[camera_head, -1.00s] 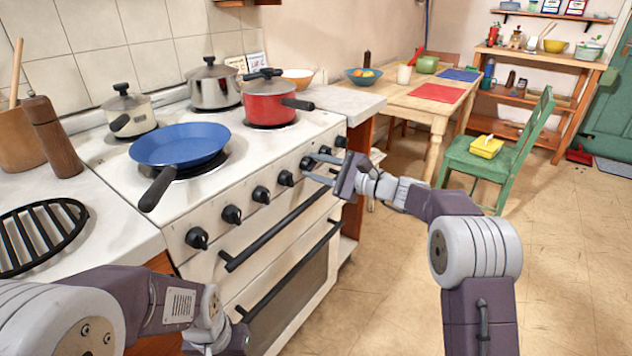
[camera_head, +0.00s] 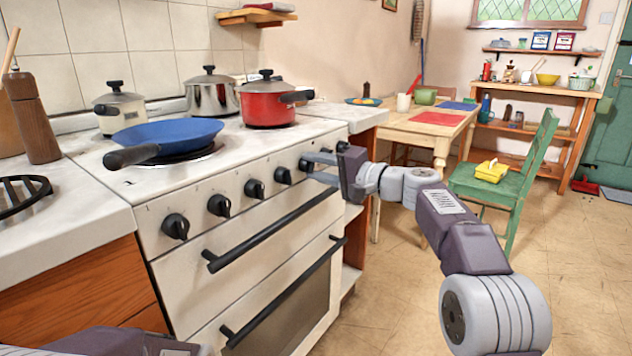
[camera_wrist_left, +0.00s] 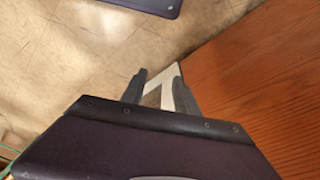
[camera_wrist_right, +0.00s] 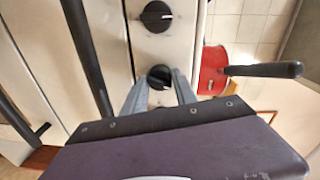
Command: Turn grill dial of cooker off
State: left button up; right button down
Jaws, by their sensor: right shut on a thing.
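The white cooker (camera_head: 235,245) has a row of black dials along its front panel. My right gripper (camera_head: 314,168) is at the panel's right part, its fingers on either side of a black dial (camera_head: 304,164). In the right wrist view my right gripper (camera_wrist_right: 160,82) is shut on this dial (camera_wrist_right: 160,75). Another dial (camera_wrist_right: 156,17) sits above it there. I cannot read the dial markings, so I cannot tell which is the grill dial. My left gripper (camera_wrist_left: 160,80) is open and empty, low over the floor beside a wooden cabinet side.
A blue frying pan (camera_head: 168,137), a red pot (camera_head: 268,103) and two other pots stand on the hob. Black oven handles (camera_head: 272,232) stick out below the dials.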

jog(key=n+b, duration=0.2)
jog(key=shift+f+n, duration=0.15)
jog(key=shift+n, duration=0.25)
jog(key=shift+n+b, duration=0.7)
jog(key=shift+b, duration=0.05)
jog(key=c, duration=1)
grip_release()
jog(key=v, duration=0.9)
